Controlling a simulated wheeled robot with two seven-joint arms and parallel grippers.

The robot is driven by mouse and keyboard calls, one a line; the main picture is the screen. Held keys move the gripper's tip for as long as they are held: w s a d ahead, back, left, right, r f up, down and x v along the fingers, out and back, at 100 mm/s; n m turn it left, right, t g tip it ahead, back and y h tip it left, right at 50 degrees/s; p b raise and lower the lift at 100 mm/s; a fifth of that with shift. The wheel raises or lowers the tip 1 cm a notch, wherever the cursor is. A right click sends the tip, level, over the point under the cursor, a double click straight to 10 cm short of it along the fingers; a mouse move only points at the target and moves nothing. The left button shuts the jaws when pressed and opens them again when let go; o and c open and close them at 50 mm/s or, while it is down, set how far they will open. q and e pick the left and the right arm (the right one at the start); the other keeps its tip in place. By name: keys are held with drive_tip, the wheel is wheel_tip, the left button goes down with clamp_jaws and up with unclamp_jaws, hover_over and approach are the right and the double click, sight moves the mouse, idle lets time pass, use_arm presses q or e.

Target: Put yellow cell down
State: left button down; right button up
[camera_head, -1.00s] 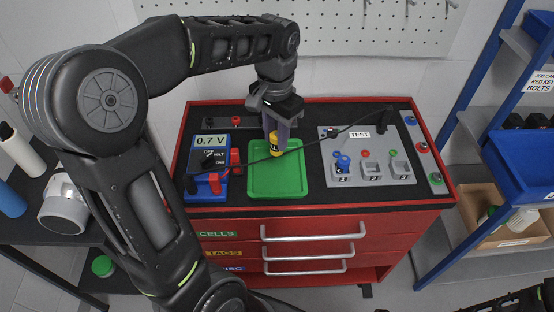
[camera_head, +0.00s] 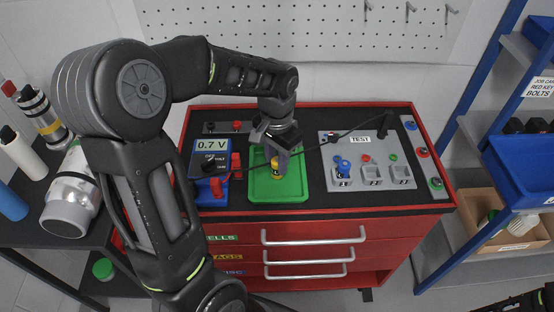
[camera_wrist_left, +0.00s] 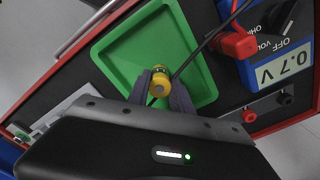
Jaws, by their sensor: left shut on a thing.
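The yellow cell (camera_head: 277,169) is between the fingers of my left gripper (camera_head: 278,161), over the green tray (camera_head: 292,190). In the left wrist view the yellow cell (camera_wrist_left: 160,80) shows end-on, with one gripper finger on each side, against the floor of the green tray (camera_wrist_left: 193,63). My left gripper (camera_wrist_left: 161,88) is shut on it. The cell looks about upright and low over the tray. I cannot tell whether its bottom touches the tray floor.
A blue meter (camera_head: 211,162) reading 0.7 V stands left of the tray. A dark cable runs across the tray to the grey TEST panel (camera_head: 356,138) at right, where a blue cell (camera_head: 343,168) sits in a holder. A pegboard (camera_head: 310,35) stands behind.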

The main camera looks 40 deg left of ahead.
use_arm(q)
drive_tip(key=shift+f, duration=0.2)
drive_tip(key=c, duration=1.1)
unclamp_jaws()
drive_tip(key=shift+c, duration=0.2)
drive_tip(key=shift+r, duration=0.15)
wheel_tip(320, 180, up, 12)
